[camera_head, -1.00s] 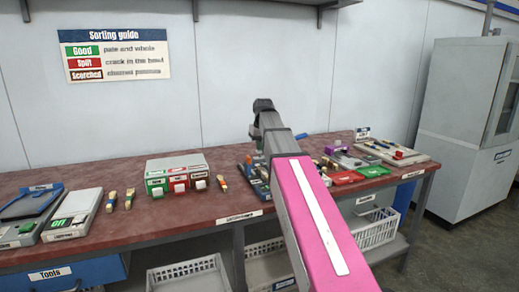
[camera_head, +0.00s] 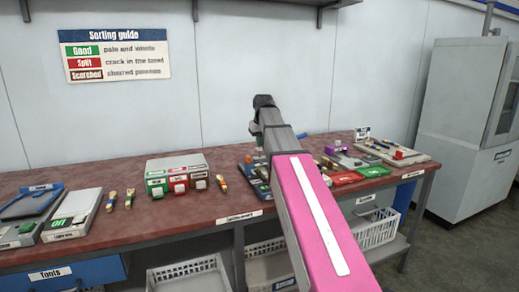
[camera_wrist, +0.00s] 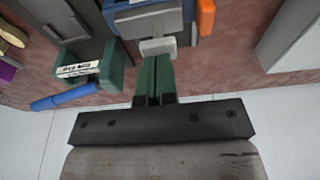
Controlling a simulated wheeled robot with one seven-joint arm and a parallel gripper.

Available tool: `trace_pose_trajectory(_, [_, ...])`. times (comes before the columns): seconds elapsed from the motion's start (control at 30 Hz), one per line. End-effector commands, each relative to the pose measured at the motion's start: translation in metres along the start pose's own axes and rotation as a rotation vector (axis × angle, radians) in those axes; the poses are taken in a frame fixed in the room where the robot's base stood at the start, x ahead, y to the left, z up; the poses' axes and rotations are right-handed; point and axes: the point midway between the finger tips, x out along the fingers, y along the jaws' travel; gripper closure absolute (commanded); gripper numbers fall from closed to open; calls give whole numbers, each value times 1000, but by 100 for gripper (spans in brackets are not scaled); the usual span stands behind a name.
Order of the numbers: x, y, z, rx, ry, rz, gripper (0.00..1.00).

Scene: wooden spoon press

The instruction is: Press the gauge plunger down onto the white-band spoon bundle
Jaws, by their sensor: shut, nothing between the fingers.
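My gripper (camera_wrist: 154,64) shows in the wrist view as two green fingers shut together, with nothing between them. Their tips are at a pale grey block (camera_wrist: 158,46), which may be the gauge plunger's top; I cannot tell if they touch it. The block is in front of a blue and grey device (camera_wrist: 150,20), probably the gauge. I cannot make out the white-band spoon bundle, and the device hides what is under it. In the head view my arm covers my gripper and part of the gauge area.
Beside the device are an orange block (camera_wrist: 206,17), a green piece with a white label (camera_wrist: 78,70) and a blue cylinder (camera_wrist: 65,97). Along the red-brown bench (camera_head: 300,205) stand a sorting box (camera_head: 176,170), spoon bundles (camera_head: 130,197) and red and green pads (camera_head: 346,178).

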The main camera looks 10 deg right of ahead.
Motion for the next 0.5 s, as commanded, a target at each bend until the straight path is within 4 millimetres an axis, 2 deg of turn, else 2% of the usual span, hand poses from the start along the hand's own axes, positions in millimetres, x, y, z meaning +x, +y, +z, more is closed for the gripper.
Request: trace_pose_trajectory(0.5, [-35, 0, -8, 0, -1, 0, 100])
